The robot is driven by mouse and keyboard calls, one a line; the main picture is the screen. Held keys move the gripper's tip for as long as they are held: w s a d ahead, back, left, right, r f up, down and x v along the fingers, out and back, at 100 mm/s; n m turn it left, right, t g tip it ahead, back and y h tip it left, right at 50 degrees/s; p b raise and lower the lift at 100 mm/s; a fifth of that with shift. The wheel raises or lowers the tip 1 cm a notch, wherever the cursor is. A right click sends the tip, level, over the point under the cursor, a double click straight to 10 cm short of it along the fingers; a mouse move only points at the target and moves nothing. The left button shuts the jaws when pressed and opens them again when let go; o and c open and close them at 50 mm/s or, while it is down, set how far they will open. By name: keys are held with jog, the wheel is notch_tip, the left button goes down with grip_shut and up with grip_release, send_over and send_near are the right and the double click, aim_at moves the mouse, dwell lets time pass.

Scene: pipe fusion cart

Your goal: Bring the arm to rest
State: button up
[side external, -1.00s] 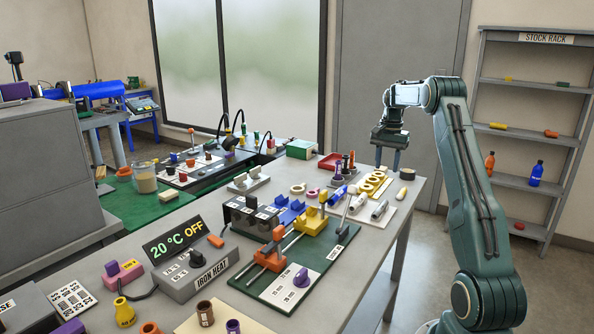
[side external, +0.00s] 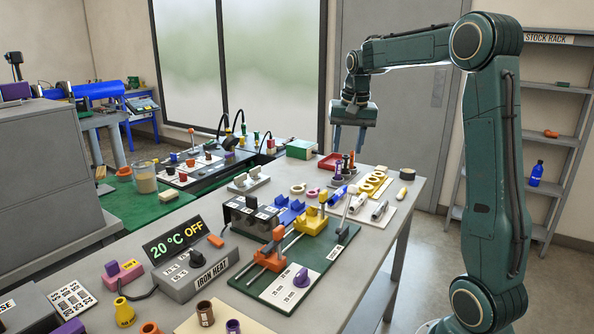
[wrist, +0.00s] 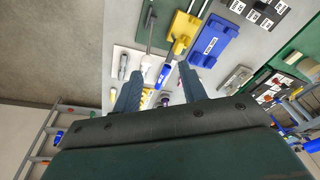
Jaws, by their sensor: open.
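My gripper (side external: 348,138) is open and empty in the side view, fingers pointing down. It hangs in the air above the far end of the workbench (side external: 352,296), over the area of the red tray and the upright tools. In the wrist view my gripper (wrist: 160,90) shows two separate dark fingers with nothing held between them. Below them lie a white-and-blue tool (wrist: 165,75), the yellow clamp (wrist: 183,28) and a blue block (wrist: 213,40), all apart from the fingers.
The iron heat box (side external: 195,268) with a "20 °C OFF" display stands at the near left. The green clamp base (side external: 325,255) carries orange and yellow clamps. A red tray (side external: 328,162) lies at the far end. The stock rack (side external: 560,95) stands at right. The air around my gripper is clear.

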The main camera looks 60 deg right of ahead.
jog(key=s+a+r+n+t, duration=0.1)
jog(key=s+a+n, duration=0.2)
jog(key=a, duration=0.5)
jog(key=s+a+r+n+t, duration=0.1)
jog(key=s+a+r+n, duration=0.15)
jog(key=a, duration=0.65)
jog(key=s+a+f+n+t, duration=0.1)
jog(key=s+a+f+n, duration=0.2)
jog(key=s+a, duration=0.2)
jog(key=s+a+f+n+t+y, duration=0.1)
jog(key=s+a+f+n, duration=0.2)
jog(key=s+a, duration=0.2)
jog(key=shift+s, duration=1.25)
